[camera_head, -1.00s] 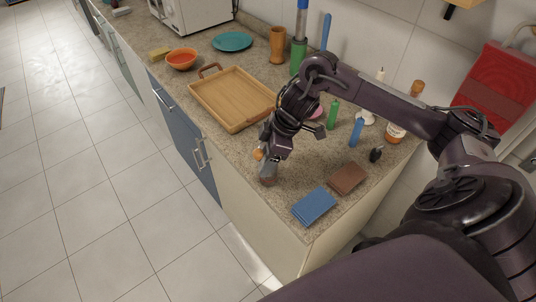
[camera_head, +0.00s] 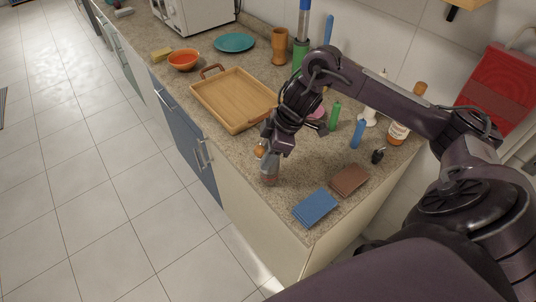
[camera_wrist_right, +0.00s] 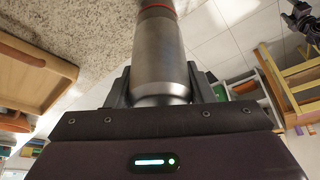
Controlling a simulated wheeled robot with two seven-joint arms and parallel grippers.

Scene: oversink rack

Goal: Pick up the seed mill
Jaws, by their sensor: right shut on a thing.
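The seed mill (camera_wrist_right: 160,55) is a silver metal cylinder with a red ring near its far end, seen in the right wrist view. I cannot tell whether the mill touches the counter. My left gripper is not in the head view.
A blue cloth (camera_head: 315,208) and a brown cloth (camera_head: 349,180) lie to the right. A wooden tray (camera_head: 226,122) is behind left, with a small orange item (camera_head: 260,151) close to the gripper. Bottles, including a green one (camera_head: 334,117), stand along the wall.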

